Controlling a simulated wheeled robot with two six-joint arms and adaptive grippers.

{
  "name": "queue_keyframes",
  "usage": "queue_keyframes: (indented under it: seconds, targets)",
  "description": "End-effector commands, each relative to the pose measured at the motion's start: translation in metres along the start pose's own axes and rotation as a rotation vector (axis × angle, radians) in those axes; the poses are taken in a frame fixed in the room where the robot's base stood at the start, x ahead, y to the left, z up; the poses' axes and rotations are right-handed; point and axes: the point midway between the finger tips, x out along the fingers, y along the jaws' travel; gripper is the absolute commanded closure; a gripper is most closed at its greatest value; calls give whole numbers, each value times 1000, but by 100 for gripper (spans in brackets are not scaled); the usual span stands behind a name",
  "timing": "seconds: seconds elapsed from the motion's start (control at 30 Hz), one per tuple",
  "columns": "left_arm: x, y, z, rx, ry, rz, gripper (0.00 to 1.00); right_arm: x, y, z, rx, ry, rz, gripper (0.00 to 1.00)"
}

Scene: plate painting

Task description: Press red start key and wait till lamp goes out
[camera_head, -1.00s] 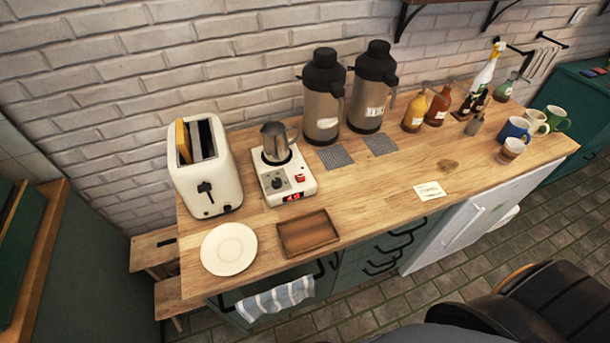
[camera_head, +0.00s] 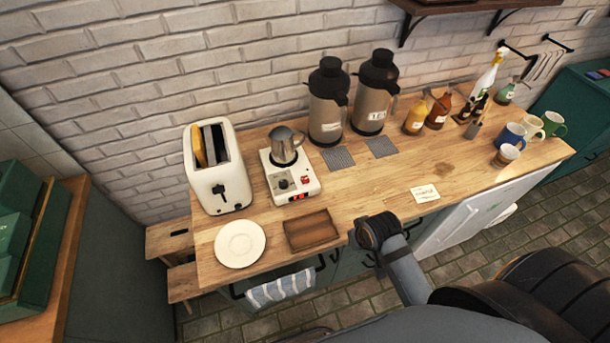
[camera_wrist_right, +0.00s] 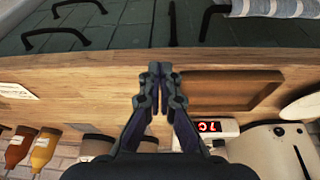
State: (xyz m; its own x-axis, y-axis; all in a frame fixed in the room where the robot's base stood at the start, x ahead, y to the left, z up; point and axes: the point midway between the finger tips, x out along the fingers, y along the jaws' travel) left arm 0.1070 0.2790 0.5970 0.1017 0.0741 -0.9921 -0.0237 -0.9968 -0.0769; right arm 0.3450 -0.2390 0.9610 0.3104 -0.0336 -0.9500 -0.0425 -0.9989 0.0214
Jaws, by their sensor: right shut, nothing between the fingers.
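The white hot-plate unit (camera_head: 281,190) stands on the counter with a metal jug (camera_head: 284,147) on top. Its small red key (camera_head: 304,180) is on the front panel beside a black knob (camera_head: 283,184). A red lit display (camera_head: 299,196) glows below; it also shows at the lower right of the right wrist view (camera_wrist_right: 208,127). I cannot make out a separate lamp. My right gripper (camera_wrist_right: 160,72) is shut and empty, over the front part of the counter beside the wooden tray. In the head view my right wrist hides its fingertips. My left gripper is out of view.
The wooden tray (camera_head: 338,237) and a white plate (camera_head: 263,243) lie in front of the unit. A toaster (camera_head: 226,193) stands left. Two tall flasks (camera_head: 327,112), bottles (camera_head: 415,118) and mugs (camera_head: 510,136) stand behind and right. A paper note (camera_head: 424,194) lies at the front edge.

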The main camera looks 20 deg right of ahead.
Motion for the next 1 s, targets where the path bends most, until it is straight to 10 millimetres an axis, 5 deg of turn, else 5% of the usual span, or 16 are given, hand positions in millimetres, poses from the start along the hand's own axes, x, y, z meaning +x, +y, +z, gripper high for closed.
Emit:
queue_keyframes:
  seconds: [0.07,0.37,0.6,0.73,1.0]
  targets:
    - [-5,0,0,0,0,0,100,-17,-8,-22,94,27,-39,100]
    - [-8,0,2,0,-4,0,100,-15,-48,-144,862,4,-354,100]
    - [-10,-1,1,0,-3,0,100,-50,-68,-240,1439,-177,-600,100]
    - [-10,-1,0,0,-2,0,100,-61,-71,-260,1569,-242,-652,100]
    - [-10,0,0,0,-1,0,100,-63,-72,-263,1598,-260,-661,100]
